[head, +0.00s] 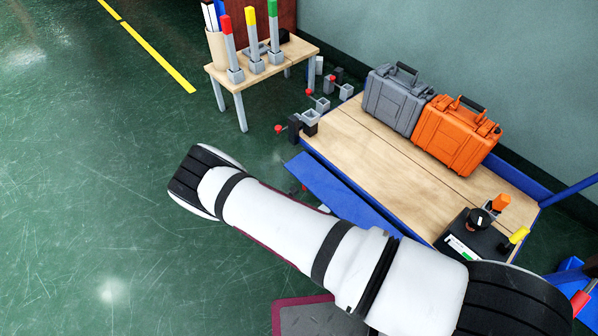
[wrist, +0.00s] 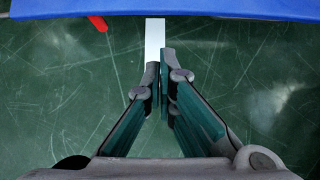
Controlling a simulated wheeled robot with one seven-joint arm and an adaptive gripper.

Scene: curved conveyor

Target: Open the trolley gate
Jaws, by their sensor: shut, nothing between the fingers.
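The trolley (head: 385,160) has a wooden deck and a blue frame. A blue panel (head: 335,192), apparently its gate, runs along the deck's near long side, lower than the deck and seemingly tilted outward. My arm hides part of it, so its exact angle is unclear. In the wrist view, a blue edge (wrist: 200,9) spans the top, with a red lever-like piece (wrist: 97,23) below it at left. My gripper (wrist: 158,72) is shut and empty below that edge. A pale bar (wrist: 155,42) shows just beyond the fingertips; contact is unclear. My arm hides the gripper in the head view.
A grey case (head: 396,99) and an orange case (head: 455,134) stand on the deck. Red-knobbed clamps (head: 311,115) sit at its far left corner. A small table (head: 262,64) with signal-coloured posts stands behind. The green floor at left is clear.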

